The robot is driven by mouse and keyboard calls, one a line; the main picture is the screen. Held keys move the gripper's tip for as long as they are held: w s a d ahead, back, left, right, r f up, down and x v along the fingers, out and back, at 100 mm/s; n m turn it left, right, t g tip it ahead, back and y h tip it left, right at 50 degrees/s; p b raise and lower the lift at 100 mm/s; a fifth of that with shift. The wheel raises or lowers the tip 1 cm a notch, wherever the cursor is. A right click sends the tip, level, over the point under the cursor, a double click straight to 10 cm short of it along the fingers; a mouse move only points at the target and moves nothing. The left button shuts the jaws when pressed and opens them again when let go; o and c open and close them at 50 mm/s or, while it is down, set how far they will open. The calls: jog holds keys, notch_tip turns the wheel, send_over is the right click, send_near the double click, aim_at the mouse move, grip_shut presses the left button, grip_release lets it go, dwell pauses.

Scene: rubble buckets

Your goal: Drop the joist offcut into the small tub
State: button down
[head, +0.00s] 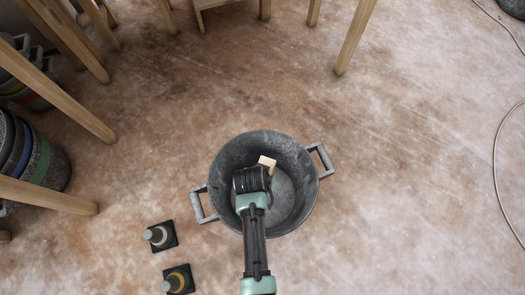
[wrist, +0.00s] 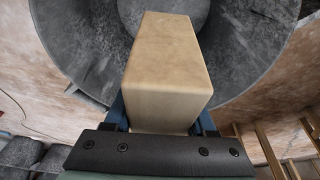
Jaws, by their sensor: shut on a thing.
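The joist offcut (wrist: 168,65) is a pale wooden block that fills the middle of the wrist view. It also shows as a small light piece in the head view (head: 267,162). My gripper (wrist: 163,118) is shut on it, with a finger at each side. In the head view my gripper (head: 262,172) is over the small tub (head: 300,205), a round dark grey bucket with two side handles. The tub's grey inner wall (wrist: 85,45) lies behind the offcut in the wrist view. My arm hides part of the tub's near side.
Two small objects on black square bases (head: 160,236) (head: 178,279) stand on the floor left of the tub. Stacked buckets (head: 45,170) stand at the left edge. Wooden legs (head: 355,35) stand along the top and left. A cable (head: 497,150) lies at right; the floor between is clear.

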notch_tip(320, 180, down, 5)
jog(key=b, duration=0.5)
jog(key=shift+f, duration=0.2)
jog(key=shift+c, duration=0.7)
grip_release()
jog(key=p+v, duration=0.7)
jog(key=v, duration=0.6)
jog(key=shift+p, duration=0.4)
jog(key=shift+w, duration=0.1)
